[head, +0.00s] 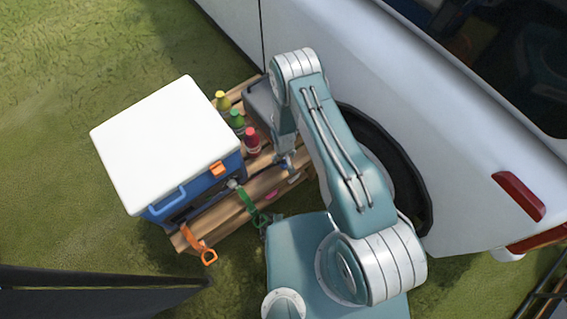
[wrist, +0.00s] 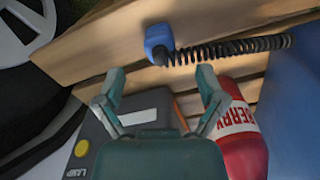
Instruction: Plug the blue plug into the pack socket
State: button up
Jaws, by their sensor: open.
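The blue plug (wrist: 158,40) lies on the wooden slats in the wrist view, with a black coiled cable (wrist: 230,48) running right from it. My gripper (wrist: 161,72) is open and empty, its two fingers apart on the near side of the plug and not around it. The grey pack (wrist: 101,146), marked "LAMP", sits below the left finger; no socket can be made out clearly. In the head view the pack (head: 261,101) stands at the back of the pallet, partly behind my arm. My gripper (head: 284,152) points down over the pallet there, and its fingertips are too small to read.
A red bottle (wrist: 240,135) marked "BERRY" stands close by the right finger. Green (head: 237,119) and yellow (head: 222,101) bottles stand behind it. A blue cooler (head: 158,140) with white lid fills the pallet's left. A white vehicle (head: 400,90) stands close at the right.

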aim_at(284, 161)
jog(key=shift+f, duration=2.6)
jog(key=c, duration=1.1)
jog(key=shift+c, duration=0.3)
